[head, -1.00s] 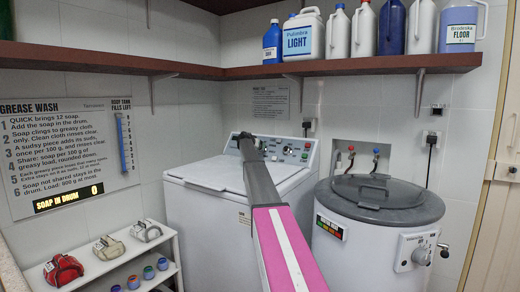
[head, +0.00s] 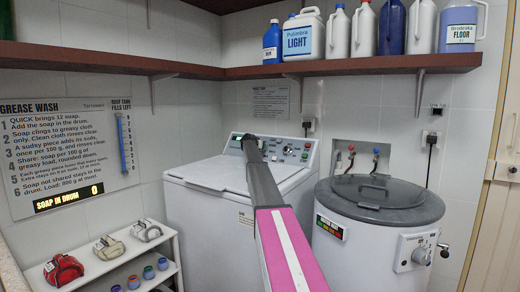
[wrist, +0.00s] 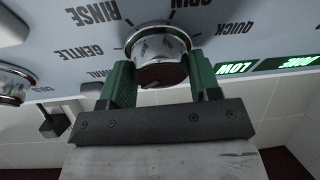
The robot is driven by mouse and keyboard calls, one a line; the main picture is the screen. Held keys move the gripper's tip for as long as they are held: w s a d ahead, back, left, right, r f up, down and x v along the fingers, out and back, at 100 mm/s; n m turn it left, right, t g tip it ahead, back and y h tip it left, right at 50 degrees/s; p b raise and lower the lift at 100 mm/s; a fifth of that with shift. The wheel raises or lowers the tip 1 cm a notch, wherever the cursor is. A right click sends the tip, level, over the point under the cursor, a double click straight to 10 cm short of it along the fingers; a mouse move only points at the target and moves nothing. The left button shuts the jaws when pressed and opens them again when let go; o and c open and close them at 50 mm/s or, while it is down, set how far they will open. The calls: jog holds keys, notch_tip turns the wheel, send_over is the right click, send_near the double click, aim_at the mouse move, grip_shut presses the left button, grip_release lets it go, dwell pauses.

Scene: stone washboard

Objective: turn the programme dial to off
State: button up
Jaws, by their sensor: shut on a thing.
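The programme dial (wrist: 158,42) is a round chrome knob with a dark red face on the washing machine's (head: 215,215) pale control panel (head: 293,151). In the wrist view, my gripper (wrist: 160,72) has its green fingers on either side of the dial and is shut on it. Labels around the dial include RINSE, GENTLE and QUICK, with others partly cut off. I cannot read clearly which label the dial points to. In the head view my arm reaches over the machine's lid to the panel and hides the dial.
Another chrome knob (wrist: 15,85) sits at the left in the wrist view. A round grey-lidded tub (head: 375,235) stands right of the machine. A shelf (head: 370,64) with bottles runs above.

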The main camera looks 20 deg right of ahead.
jog(key=shift+n, duration=0.4)
jog(key=n+y, duration=0.1)
jog(key=n, duration=0.4)
jog(key=shift+t+y, duration=0.3)
jog(key=shift+y, duration=0.1)
jog(key=shift+n+y, duration=0.6)
jog(key=shift+n, duration=1.8)
jog(key=o, duration=0.9)
jog(key=shift+s+r, duration=0.1)
jog(key=v, duration=1)
jog(key=shift+s+a+r, duration=0.15)
